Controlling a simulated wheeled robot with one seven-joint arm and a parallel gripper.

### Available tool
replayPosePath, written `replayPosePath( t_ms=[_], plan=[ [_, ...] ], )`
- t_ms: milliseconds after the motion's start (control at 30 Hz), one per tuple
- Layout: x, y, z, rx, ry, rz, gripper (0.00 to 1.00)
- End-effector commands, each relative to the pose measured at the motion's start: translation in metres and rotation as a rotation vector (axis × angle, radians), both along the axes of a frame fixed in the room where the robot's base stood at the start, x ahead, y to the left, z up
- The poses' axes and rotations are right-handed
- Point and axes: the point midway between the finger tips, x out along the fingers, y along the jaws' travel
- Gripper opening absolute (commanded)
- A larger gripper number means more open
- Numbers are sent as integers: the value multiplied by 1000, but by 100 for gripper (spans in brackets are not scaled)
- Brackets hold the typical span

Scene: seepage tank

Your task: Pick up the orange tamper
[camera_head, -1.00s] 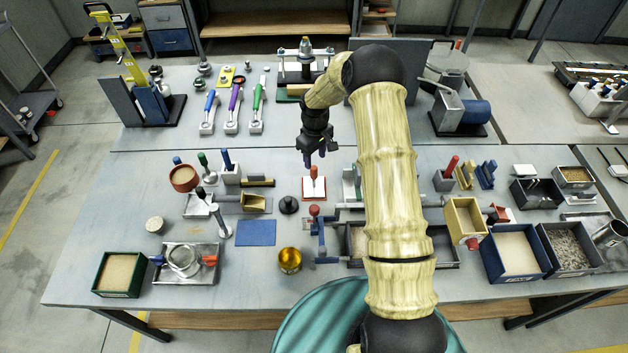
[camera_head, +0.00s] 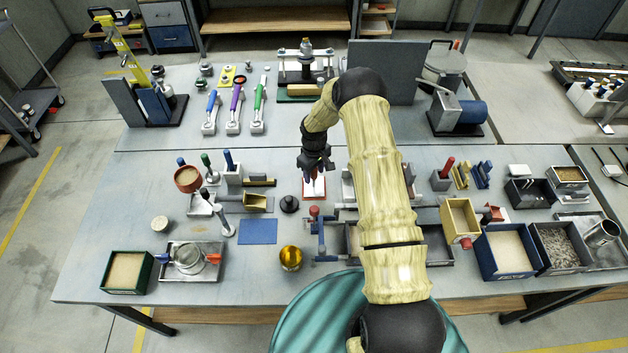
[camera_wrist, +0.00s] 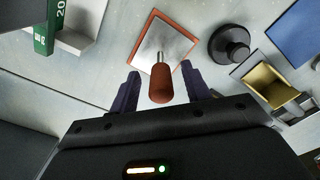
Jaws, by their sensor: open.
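The orange tamper (camera_wrist: 161,85) has an orange-red handle standing up on a thin metal stem from a square pale plate with an orange edge. It rests on the table. In the head view the tamper (camera_head: 314,188) is near the middle of the bench, its handle partly hidden by my gripper. My gripper (camera_wrist: 161,86) is open, pointing down, with its dark purple fingers on either side of the handle in the wrist view. In the head view my gripper (camera_head: 313,172) is over the tamper. I cannot tell whether the fingers touch the handle.
A black knobbed weight (camera_wrist: 230,45) stands close beside the tamper, with a blue mat (camera_wrist: 295,25) beyond it. A brass scoop (camera_wrist: 267,88) lies nearby. A yellow cup (camera_head: 291,258) stands toward the front.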

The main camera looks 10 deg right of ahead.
Motion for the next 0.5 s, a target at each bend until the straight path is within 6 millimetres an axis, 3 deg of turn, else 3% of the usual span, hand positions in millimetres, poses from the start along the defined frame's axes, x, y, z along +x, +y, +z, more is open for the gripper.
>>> replayPosePath(
  t_ms=[233, 500],
  plan=[
    [-1, 1, -22, 0, 1, 0, 47],
    [-1, 1, -26, 0, 0, 0, 47]
  ],
)
